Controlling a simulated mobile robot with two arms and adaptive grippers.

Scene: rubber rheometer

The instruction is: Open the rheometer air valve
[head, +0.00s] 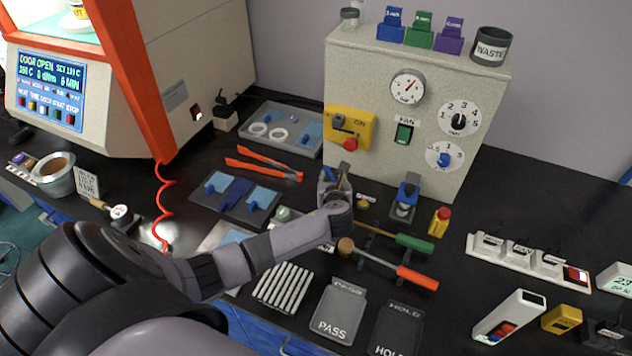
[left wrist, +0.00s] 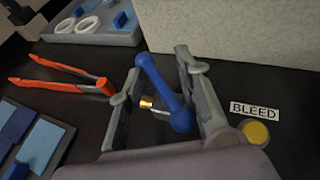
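A blue lever handle (left wrist: 165,90) with a brass fitting (left wrist: 147,102) shows between my left fingers in the left wrist view; it looks like the air valve. The lever lies slanted, its rounded lower end close to the right-hand finger; I cannot tell whether they touch. My left gripper (left wrist: 160,95) is open, with a finger on each side of the lever. In the head view my left gripper (head: 338,186) is low in front of the beige cabinet and mostly hides the valve. My right gripper is not in view.
A yellow knob (left wrist: 255,132) with a BLEED label (left wrist: 255,110) is right of the gripper. Orange tongs (head: 264,165) and a grey tray (head: 282,128) lie left of it. The beige control cabinet (head: 385,160) stands behind. Orange- and green-handled tools (head: 415,277) lie in front.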

